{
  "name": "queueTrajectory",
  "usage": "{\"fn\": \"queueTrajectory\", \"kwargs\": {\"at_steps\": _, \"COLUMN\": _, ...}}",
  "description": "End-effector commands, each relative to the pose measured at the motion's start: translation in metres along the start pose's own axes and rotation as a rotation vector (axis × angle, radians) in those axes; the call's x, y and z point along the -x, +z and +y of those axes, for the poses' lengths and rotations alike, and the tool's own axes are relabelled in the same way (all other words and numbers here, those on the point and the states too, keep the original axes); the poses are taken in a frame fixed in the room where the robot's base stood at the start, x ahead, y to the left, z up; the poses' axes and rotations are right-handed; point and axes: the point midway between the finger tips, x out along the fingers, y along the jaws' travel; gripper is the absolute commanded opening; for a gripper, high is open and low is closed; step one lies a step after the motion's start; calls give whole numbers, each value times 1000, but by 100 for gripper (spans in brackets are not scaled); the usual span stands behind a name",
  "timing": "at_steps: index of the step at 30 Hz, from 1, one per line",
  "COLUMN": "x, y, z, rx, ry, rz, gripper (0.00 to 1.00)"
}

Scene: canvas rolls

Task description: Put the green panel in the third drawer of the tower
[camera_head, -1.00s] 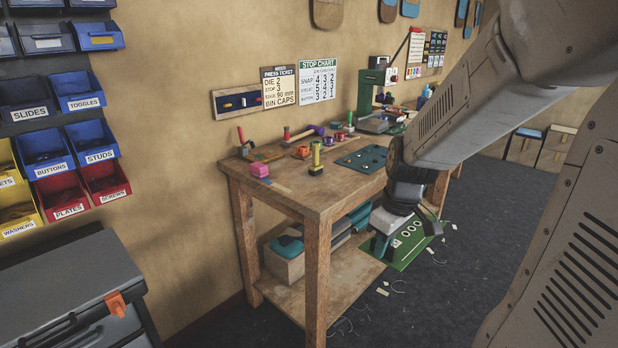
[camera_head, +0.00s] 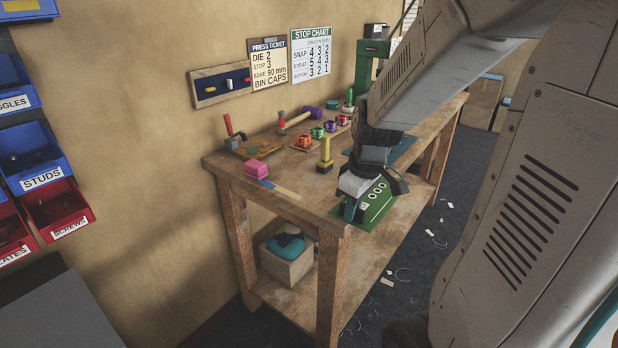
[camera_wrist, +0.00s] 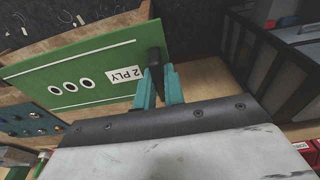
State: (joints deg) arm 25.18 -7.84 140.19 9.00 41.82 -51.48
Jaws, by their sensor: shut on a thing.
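The green panel (camera_head: 376,204) has several holes, and my gripper (camera_head: 352,208) holds it beside the workbench's front edge. In the wrist view the green panel (camera_wrist: 95,68) spreads to the left, with black ovals, a white line and a "2 PLY" label. The teal fingers of my gripper (camera_wrist: 158,82) are shut on its edge. A dark frame with grey fronts (camera_wrist: 265,55) stands at the right of the wrist view. I cannot tell whether it is the tower, and no third drawer can be made out.
The wooden workbench (camera_head: 300,207) carries a pink block (camera_head: 256,169), a yellow post (camera_head: 325,155) and small tools. A box (camera_head: 287,262) sits on its lower shelf. Blue and red bins (camera_head: 55,208) hang at left above a grey top (camera_head: 60,318). Scraps lie on the dark floor.

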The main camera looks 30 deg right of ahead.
Motion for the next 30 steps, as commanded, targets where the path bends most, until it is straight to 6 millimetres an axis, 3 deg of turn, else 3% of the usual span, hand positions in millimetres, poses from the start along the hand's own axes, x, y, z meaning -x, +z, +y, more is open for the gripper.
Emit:
{"fn": "queueTrajectory", "kwargs": {"at_steps": 16, "x": -31, "y": -119, "z": 44, "rx": 2, "ry": -1, "rz": 0, "gripper": 0}}
{"fn": "queueTrajectory", "kwargs": {"at_steps": 25, "x": -37, "y": -143, "z": 52, "rx": 2, "ry": -1, "rz": -1, "gripper": 0}}
{"fn": "queueTrajectory", "kwargs": {"at_steps": 30, "x": -63, "y": -138, "z": 51, "rx": 1, "ry": -3, "rz": -4, "gripper": 0}}
